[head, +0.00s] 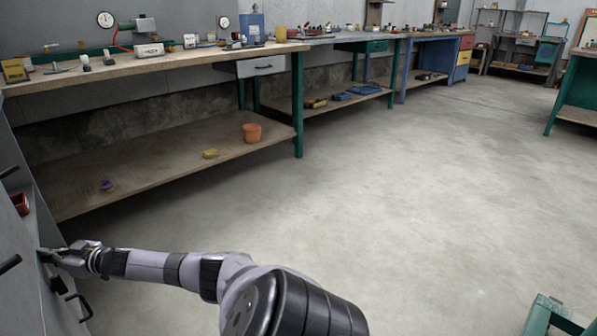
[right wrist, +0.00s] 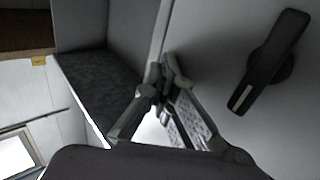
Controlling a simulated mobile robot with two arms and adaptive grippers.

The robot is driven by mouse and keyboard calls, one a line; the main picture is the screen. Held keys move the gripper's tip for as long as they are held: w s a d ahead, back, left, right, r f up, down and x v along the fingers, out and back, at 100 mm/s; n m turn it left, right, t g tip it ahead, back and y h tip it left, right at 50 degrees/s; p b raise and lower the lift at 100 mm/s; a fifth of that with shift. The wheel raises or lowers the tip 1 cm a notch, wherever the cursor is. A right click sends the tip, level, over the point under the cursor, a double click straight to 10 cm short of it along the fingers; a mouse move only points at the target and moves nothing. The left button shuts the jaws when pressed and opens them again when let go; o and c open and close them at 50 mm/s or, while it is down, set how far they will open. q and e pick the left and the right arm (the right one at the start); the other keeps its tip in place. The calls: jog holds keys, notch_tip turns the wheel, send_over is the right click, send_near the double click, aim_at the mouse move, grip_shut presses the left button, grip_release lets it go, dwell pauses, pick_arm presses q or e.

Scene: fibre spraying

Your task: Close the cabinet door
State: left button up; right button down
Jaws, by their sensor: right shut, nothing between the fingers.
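The grey cabinet (head: 22,240) stands at the far left edge of the head view, cut off by the frame, with black handles on its front. In the right wrist view a light grey door panel (right wrist: 220,40) fills the right side and carries a black lever handle (right wrist: 272,62). My right gripper (head: 44,256) reaches left to the cabinet front. In the right wrist view its fingertips (right wrist: 165,72) are together and empty, near the panel's left edge; I cannot tell whether they touch it. Left of that edge is a recess with a dark, speckled surface (right wrist: 98,88). My left gripper is not in view.
A long workbench (head: 190,62) with tools on top and a lower shelf (head: 150,165) runs along the wall. A red item (head: 20,203) sits at the cabinet. The concrete floor (head: 400,190) is clear; a green-framed object (head: 555,318) stands at the lower right.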

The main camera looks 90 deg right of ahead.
jog(key=shift+w+a+r, duration=0.3)
jog(key=shift+a+r, duration=0.05)
jog(key=shift+a, duration=0.25)
jog(key=shift+s+f, duration=0.1)
jog(key=s+d, duration=0.1)
jog(key=s, duration=1.1)
jog(key=shift+s+f, duration=0.2)
jog(key=shift+f, duration=0.05)
